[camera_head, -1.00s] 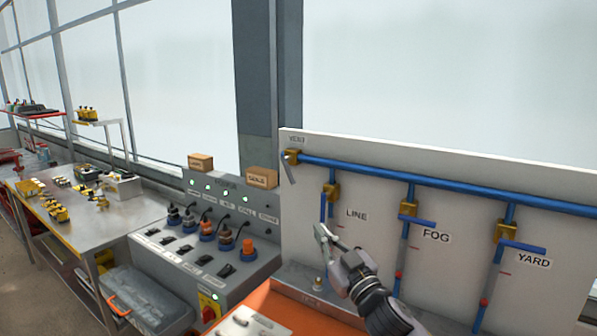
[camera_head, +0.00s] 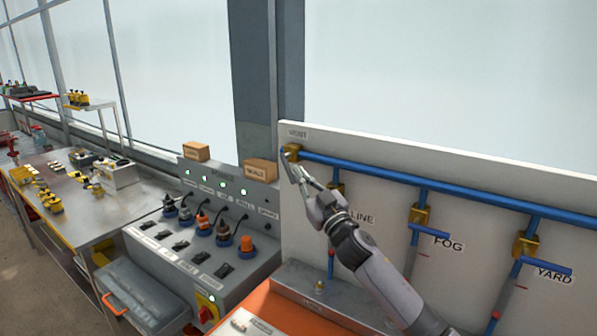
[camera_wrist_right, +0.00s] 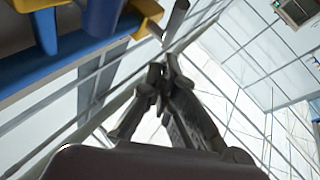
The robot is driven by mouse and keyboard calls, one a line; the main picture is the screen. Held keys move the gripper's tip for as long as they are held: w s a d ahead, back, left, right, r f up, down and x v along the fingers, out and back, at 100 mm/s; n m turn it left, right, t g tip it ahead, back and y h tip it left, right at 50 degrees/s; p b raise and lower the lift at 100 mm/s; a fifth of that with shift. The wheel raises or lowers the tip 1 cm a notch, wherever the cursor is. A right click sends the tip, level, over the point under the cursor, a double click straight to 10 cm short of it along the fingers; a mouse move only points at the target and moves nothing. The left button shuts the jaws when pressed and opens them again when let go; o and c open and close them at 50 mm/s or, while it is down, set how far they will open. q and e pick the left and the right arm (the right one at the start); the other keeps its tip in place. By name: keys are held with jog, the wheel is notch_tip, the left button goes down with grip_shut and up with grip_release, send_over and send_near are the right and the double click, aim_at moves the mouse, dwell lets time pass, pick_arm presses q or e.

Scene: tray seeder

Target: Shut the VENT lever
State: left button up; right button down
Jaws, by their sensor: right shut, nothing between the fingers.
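The VENT valve (camera_head: 291,153) is a brass body at the left end of the blue pipe, under the VENT label (camera_head: 297,134) on the white panel. Its short grey lever (camera_head: 286,167) hangs down from it, partly hidden by my fingers. In the right wrist view a grey bar that looks like this lever (camera_wrist_right: 176,19) sticks out beside the brass body (camera_wrist_right: 146,17). My right gripper (camera_head: 297,171) is shut and empty, its fingertips close beside the lever. I cannot tell whether they touch it. My left gripper is not in view.
The blue pipe (camera_head: 400,180) runs right to the FOG valve (camera_head: 420,215) and YARD valve (camera_head: 525,243), with blue handles. My right arm partly hides the LINE valve. A grey power console (camera_head: 215,200) stands left, boxes on top. An orange surface (camera_head: 262,308) lies below.

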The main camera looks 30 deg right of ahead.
aim_at(289, 168)
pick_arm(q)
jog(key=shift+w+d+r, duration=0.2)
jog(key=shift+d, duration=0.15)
pick_arm(e)
jog(key=shift+w+d+f, duration=0.15)
jog(key=shift+w+f, duration=0.2)
jog(key=shift+w, duration=0.3)
jog(key=shift+w+d+f, duration=0.15)
jog(key=shift+w+f, duration=0.2)
jog(key=shift+w, duration=0.25)
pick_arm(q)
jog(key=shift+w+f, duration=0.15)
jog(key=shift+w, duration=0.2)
pick_arm(e)
jog(key=shift+w+f, duration=0.15)
jog(key=shift+f, duration=0.1)
pick_arm(q)
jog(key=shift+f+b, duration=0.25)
jog(key=shift+b, duration=0.05)
pick_arm(e)
jog(key=shift+f, duration=0.1)
